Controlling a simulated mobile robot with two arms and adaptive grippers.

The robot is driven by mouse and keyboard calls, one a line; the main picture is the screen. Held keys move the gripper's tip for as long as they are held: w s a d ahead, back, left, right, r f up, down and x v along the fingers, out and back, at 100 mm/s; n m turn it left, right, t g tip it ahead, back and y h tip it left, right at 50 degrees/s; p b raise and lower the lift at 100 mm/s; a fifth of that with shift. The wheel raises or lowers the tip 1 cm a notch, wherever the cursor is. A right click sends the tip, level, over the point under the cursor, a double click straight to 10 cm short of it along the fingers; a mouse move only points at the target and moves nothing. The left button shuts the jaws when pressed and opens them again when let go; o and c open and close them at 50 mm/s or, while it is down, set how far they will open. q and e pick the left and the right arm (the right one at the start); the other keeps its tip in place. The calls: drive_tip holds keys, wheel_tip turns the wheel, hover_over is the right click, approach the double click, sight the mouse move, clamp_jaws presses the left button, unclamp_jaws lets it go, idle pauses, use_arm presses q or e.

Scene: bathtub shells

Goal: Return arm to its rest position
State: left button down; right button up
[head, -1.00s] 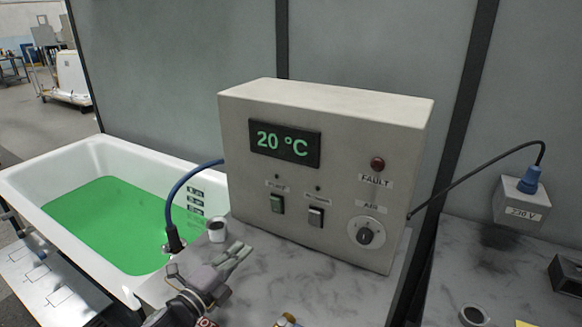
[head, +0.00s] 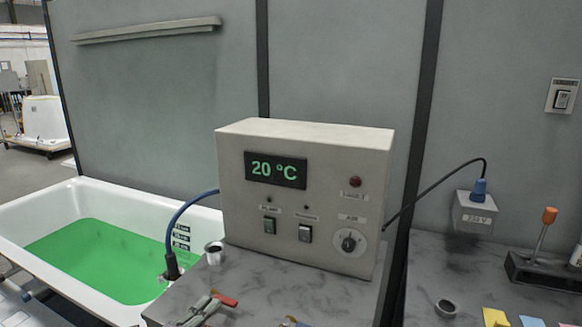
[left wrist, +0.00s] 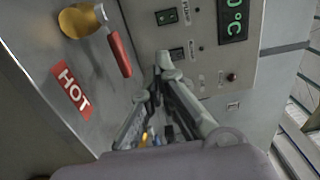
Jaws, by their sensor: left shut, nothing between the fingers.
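My left gripper (head: 208,302) is at the bottom edge of the head view, in front of the beige control box (head: 330,244). Its fingers are shut and hold nothing. In the left wrist view the closed fingertips (left wrist: 164,60) point toward the box's switch panel (left wrist: 180,25); I cannot tell the gap between them. The box display (head: 276,170) reads 20 °C in green. My right gripper is not in view.
A white bathtub (head: 95,190) with green liquid stands left. A red handle (head: 224,299) is beside the gripper; the left wrist view shows a brass valve (left wrist: 80,21) and a HOT label (left wrist: 71,89).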

use_arm(q)
drive_tip(key=shift+s+a+f+n+y, duration=0.15)
drive_tip(key=shift+s+f+n+y, duration=0.2)
drive_tip(key=shift+s, duration=0.2)
drive_tip(key=shift+s+a+n+y, duration=0.1)
drive_tip(key=shift+s+n+y, duration=0.15)
drive_tip(key=shift+s+n, duration=0.1)
drive_tip(key=s+a+f+n+g+y, duration=0.2)
drive_tip(key=s+f+n+g+y, duration=0.35)
drive_tip(key=s+f+n, duration=0.65)
drive_tip(key=s+f+n+g, duration=0.2)
drive_tip(key=s+n+g, duration=0.2)
drive_tip(key=s, duration=0.6)
drive_tip(key=s+f+n+g, duration=0.3)
drive_tip(key=s+g, duration=0.1)
drive_tip(key=s, duration=0.5)
wheel_tip(320, 180, down, 25)
drive_tip(key=s+g, duration=0.1)
drive_tip(key=s, duration=0.1)
drive_tip(key=s+a+f+g, duration=0.1)
drive_tip(key=s+a+f, duration=0.1)
drive_tip(key=s+f, duration=1.4)
drive_tip(key=shift+a+f, duration=0.25)
drive_tip(key=shift+a, duration=0.15)
